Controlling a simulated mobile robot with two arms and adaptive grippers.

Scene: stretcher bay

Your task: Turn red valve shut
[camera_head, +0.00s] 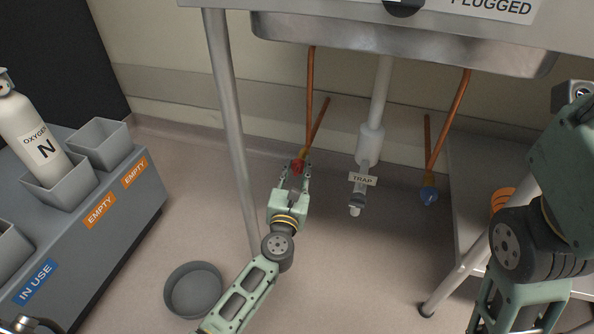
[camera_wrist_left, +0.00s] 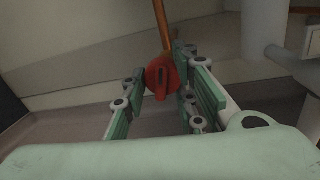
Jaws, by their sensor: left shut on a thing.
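The red valve (camera_head: 298,166) sits at the lower end of a copper pipe (camera_head: 310,100) under the sink. My left gripper (camera_head: 293,172) reaches up to it, and its fingers are closed on the valve's handle.
A blue valve (camera_head: 429,195) hangs on another copper pipe to the right. A sink leg (camera_head: 230,120) stands left of my left gripper. A round grey basin (camera_head: 193,289) lies on the floor. A grey oxygen rack (camera_head: 110,225) is at left.

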